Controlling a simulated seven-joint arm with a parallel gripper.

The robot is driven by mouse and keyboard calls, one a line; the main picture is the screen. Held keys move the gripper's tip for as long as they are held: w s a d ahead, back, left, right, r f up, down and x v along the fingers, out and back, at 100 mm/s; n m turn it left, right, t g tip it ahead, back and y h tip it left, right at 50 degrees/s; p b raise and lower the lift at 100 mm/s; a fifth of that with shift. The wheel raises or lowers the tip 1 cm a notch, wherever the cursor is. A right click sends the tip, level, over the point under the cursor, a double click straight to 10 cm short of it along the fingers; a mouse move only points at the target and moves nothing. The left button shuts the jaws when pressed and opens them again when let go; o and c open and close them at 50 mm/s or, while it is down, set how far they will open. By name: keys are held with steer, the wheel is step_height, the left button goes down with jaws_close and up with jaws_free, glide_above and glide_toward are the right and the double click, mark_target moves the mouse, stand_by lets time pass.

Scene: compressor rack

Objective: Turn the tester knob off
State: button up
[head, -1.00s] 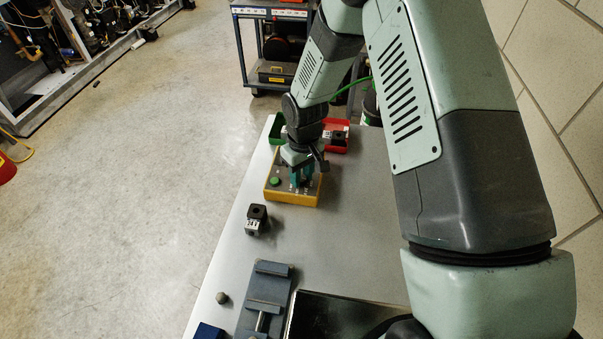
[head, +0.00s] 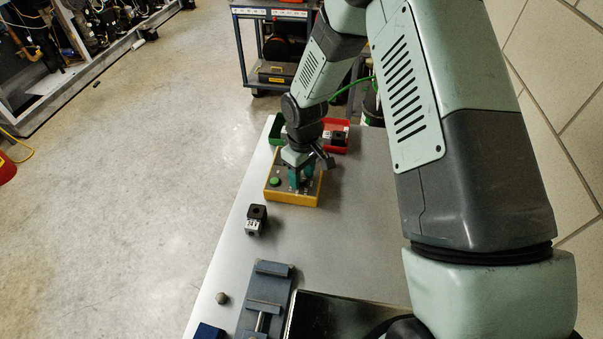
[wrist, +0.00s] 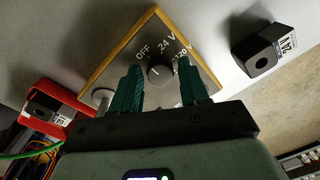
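The tester (head: 279,196) is a yellow box with a grey face near the far end of the bench. In the wrist view its face (wrist: 130,52) reads OFF, 24 V and 120 V around a black knob (wrist: 160,73). A short light mark shows on the knob, but I cannot tell for certain which label it points to. My gripper (head: 300,184) is over the tester. In the wrist view its teal fingers (wrist: 163,88) stand apart on both sides of the knob, with gaps showing. The knob is hidden in the head view.
A green button (head: 275,182) is on the tester. A black 24 V block (head: 257,217) stands nearer, by the bench's left edge. Red (head: 328,150) and green (head: 275,130) bins sit behind the tester. A blue-grey vise (head: 262,306) is at the front.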

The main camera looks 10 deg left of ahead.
mark_target(303, 177)
steer(key=shift+o, duration=0.9)
step_height(303, 177, up, 11)
steer(key=shift+w+d, duration=0.15)
steer(key=shift+w, duration=0.05)
steer(key=shift+f, duration=0.1)
